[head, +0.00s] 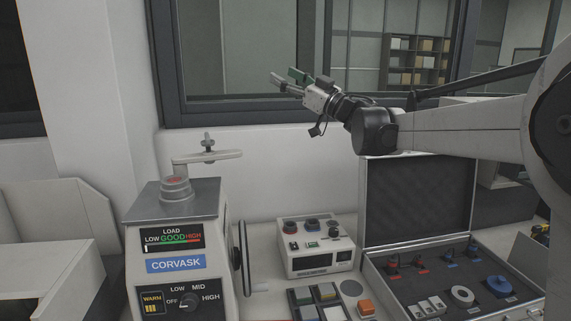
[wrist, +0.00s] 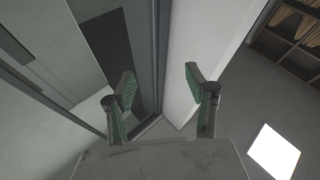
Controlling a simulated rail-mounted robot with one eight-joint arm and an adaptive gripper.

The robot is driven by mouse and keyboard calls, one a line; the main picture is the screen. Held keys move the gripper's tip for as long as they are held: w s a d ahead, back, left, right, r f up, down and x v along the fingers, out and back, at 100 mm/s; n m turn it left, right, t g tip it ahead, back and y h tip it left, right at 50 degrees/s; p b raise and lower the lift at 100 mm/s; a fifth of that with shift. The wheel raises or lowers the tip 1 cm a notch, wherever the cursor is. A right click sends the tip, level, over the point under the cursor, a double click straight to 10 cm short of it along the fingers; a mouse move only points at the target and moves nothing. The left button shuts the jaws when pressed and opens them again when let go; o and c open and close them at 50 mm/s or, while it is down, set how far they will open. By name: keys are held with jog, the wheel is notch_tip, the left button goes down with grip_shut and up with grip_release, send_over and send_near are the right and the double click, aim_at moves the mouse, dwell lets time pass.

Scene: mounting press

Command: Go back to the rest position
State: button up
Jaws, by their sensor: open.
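My gripper (head: 287,81) is raised high in the head view, in front of the window and well above the bench. It points to the left with its fingers apart. In the wrist view my gripper (wrist: 158,85) shows two green-padded fingers spread wide with nothing between them. Behind the fingers are a wall and the window frame. My arm reaches in from the right edge of the head view.
The CORVASK press (head: 176,245) stands at the lower left, with a handle on top and a wheel at its side. A control box (head: 315,262) sits mid-bench. An open case (head: 417,205) with foam-held parts is below my arm. Air around my gripper is clear.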

jog(key=s+d+m+t+h, duration=0.4)
jog(key=d+m+t+h, duration=0.35)
jog(key=d+h, duration=0.25)
jog(key=s+d+f+m+g+h, duration=0.3)
jog(key=s+d+f+m+h, duration=0.2)
jog(key=s+d+f+h, duration=0.3)
jog(key=s+d+f+g, duration=0.2)
jog(key=s+f+g, duration=0.8)
jog(key=s+f, duration=1.9)
jog(key=s, duration=0.2)
jog(key=shift+s+f+g, duration=0.35)
